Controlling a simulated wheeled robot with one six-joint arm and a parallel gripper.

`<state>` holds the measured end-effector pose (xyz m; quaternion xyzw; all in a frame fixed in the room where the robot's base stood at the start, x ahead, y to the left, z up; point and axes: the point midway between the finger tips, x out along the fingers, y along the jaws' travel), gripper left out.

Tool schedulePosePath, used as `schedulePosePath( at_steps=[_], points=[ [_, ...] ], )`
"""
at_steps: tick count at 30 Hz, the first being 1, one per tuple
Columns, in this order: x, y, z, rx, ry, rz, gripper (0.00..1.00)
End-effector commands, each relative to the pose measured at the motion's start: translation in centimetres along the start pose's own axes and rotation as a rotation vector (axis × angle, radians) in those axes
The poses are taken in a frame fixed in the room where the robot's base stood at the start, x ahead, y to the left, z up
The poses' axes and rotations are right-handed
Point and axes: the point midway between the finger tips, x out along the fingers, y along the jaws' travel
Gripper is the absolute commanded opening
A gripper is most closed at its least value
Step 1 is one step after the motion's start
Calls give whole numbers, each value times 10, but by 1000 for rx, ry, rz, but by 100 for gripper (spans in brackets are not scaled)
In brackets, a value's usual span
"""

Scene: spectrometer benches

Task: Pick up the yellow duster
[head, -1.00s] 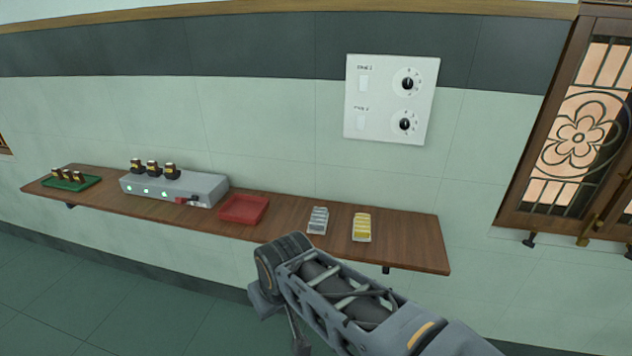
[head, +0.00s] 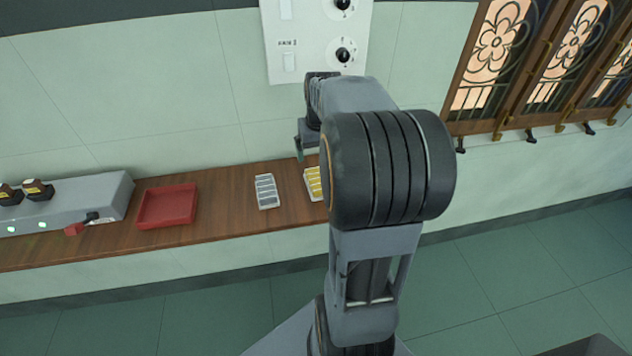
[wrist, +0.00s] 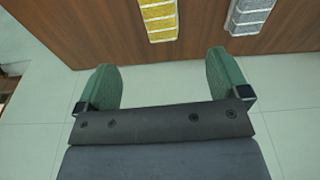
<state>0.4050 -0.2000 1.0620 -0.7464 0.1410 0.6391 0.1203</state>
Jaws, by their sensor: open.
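The yellow duster (head: 314,184) is a small ribbed yellow block lying on the wooden shelf, partly hidden behind my arm in the head view. In the wrist view the yellow duster (wrist: 158,18) is at the top edge, cut off by the frame. My gripper (wrist: 163,80) is open and empty, its two green fingers spread apart. The fingers point toward the shelf, with the duster beyond their tips and between their lines. In the head view my gripper (head: 306,142) shows above the shelf near the duster, partly hidden by my arm.
A grey ribbed block (head: 267,192) lies left of the duster; it also shows in the wrist view (wrist: 250,14). A red tray (head: 167,206) and a grey instrument box (head: 70,205) stand farther left on the shelf (head: 222,200). A white switch panel (head: 312,55) is on the wall above.

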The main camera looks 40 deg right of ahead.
Motion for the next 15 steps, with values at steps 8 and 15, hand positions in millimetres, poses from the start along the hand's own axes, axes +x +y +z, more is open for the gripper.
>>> schedulePosePath(
  at_steps=[8,15],
  points=[
    [50,6,-3,10,-11,0,94],
    [77,5,-3,8,-8,0,94]
  ],
)
